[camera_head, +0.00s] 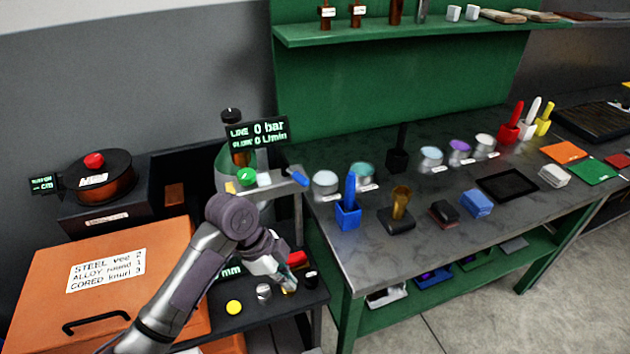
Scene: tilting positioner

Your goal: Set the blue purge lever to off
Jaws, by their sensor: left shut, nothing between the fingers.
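The blue purge lever (297,178) shows as a small blue handle at the right end of a grey bracket (275,188), beside the bench's left edge. It slants down to the right; I cannot read any off mark by it. A green knob (247,177) and a small yellow part (230,187) are to its left. A display (257,133) above reads line 0 bar and flow 0 L/min. My left gripper (287,283) is shut and empty, below the lever and low over the black stand. My arm hides part of the equipment behind it. My right gripper is out of view.
A red part (297,258), a yellow button (234,307) and a silver knob (264,291) are close around my left gripper. An orange box (60,300) is at left. The workbench (390,260) at right holds a blue holder (348,215) and several jars.

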